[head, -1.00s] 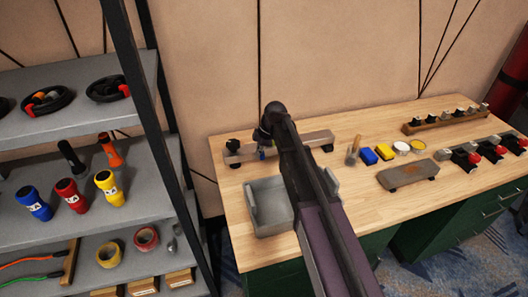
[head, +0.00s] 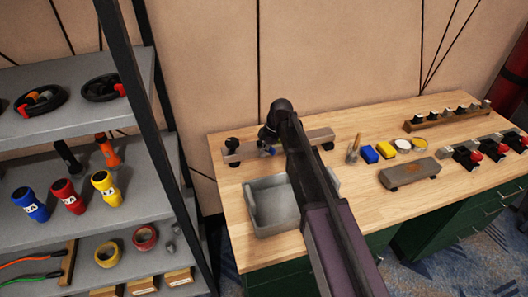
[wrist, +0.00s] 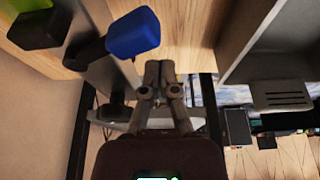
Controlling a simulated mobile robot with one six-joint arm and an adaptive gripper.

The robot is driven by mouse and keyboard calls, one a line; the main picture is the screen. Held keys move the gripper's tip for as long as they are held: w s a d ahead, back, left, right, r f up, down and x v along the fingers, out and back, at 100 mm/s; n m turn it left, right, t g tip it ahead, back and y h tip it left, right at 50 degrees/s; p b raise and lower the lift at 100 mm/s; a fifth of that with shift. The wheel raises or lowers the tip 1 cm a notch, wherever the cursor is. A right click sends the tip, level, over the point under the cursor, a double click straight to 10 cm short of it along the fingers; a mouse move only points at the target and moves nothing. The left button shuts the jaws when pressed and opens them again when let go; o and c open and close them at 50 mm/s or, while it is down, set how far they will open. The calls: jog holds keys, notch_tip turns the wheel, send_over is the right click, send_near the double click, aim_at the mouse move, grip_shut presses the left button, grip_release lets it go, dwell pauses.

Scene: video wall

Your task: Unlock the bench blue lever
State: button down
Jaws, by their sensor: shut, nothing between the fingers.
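The blue lever (wrist: 133,33) has a blue grip on a dark bent arm and shows at the upper middle of the wrist view. In the head view, a small blue part of it (head: 268,151) shows on the grey-brown rail (head: 240,155) at the back of the bench, partly behind my arm.
A grey open tray (head: 253,212) stands in front of the rail. A black knob (head: 232,145) is at the rail's left end. Blue and yellow blocks (head: 369,154), a brush and tins lie to the right. A shelf (head: 80,215) with flashlights and tape stands left.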

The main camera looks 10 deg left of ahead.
jog(key=shift+s+d, duration=0.15)
jog(key=shift+s+d, duration=0.2)
jog(key=shift+d, duration=0.15)
jog(key=shift+r, duration=0.15)
jog(key=p+v, duration=0.3)
jog(key=w+p+v, duration=0.1)
jog(key=p+v, duration=0.5)
jog(key=shift+w+a+r, duration=0.2)
jog(key=shift+a+r, duration=0.05)
jog(key=shift+r, duration=0.05)
dwell(0.6)
dwell(0.5)
jog(key=s+d+m+h, duration=0.1)
jog(key=s+d+m, duration=0.9)
jog(key=d, duration=0.3)
jog(key=s+d+f+m+t+h, duration=0.1)
jog(key=s+d+m+h, duration=0.1)
jog(key=s+d+m, duration=0.8)
jog(key=shift+d+m+t, duration=0.3)
jog(key=shift+d+m, duration=1.2)
jog(key=shift+d, duration=0.7)
